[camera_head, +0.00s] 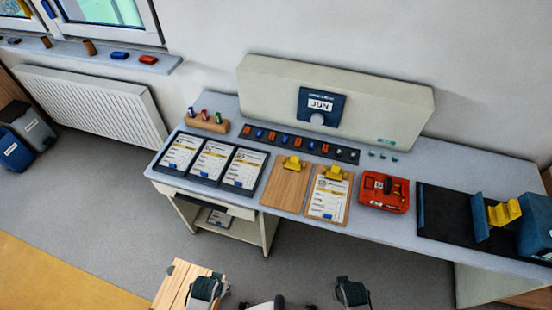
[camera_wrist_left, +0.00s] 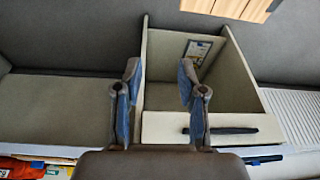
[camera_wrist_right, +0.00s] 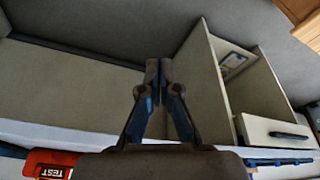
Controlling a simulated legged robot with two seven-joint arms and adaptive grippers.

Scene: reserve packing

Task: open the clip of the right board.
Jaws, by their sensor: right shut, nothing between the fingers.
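The right board (camera_head: 327,205) is a wooden clipboard on the desk, with a printed sheet on it. Its yellow clip (camera_head: 335,173) sits at the top edge over the sheet; whether it is open is too small to tell. The left board (camera_head: 286,188) lies beside it, bare wood with a yellow clip (camera_head: 293,164). My left gripper (camera_wrist_left: 160,69) is open and empty in the left wrist view. My right gripper (camera_wrist_right: 159,68) is shut with nothing in it in the right wrist view. Both are away from the boards, below the desk's front edge in the head view.
Three forms in dark trays (camera_head: 212,163) lie left of the boards. A red box (camera_head: 384,192) stands close on the right. A dark strip with several small coloured pieces (camera_head: 300,144) lies behind. A black mat (camera_head: 443,205) with a yellow-topped device is further right. A wooden stand (camera_head: 176,287) is in front.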

